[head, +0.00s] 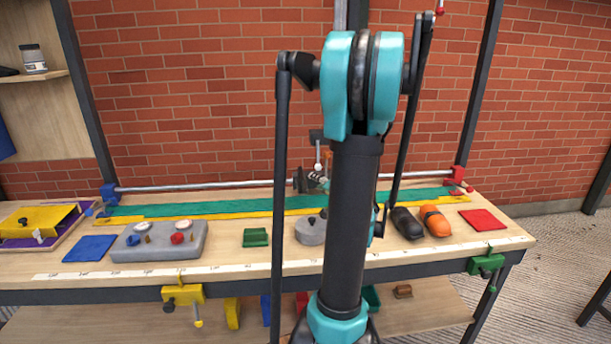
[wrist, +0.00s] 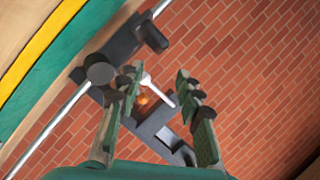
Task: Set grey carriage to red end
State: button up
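The grey carriage (head: 299,181) sits on the metal rail (head: 220,185) near its middle and is partly hidden by my arm. The rail runs from a blue end block (head: 109,193) at left to a red end block (head: 458,176) at right. In the wrist view the dark grey carriage (wrist: 152,124) is on the rail (wrist: 52,122), with a pale lever-like part (wrist: 158,90) standing up. My gripper (wrist: 163,88) is over the carriage, its two green-padded fingers apart on either side of that pale part. I see no clear contact. In the head view my gripper (head: 320,180) is small and partly hidden.
Green and yellow strips (head: 230,206) lie in front of the rail. A brick wall stands behind.

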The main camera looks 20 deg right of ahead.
aim_at(302, 172)
jog(key=x, duration=1.4)
jog(key=shift+w+a, duration=0.1)
jog(key=shift+w, duration=0.05)
grip_shut()
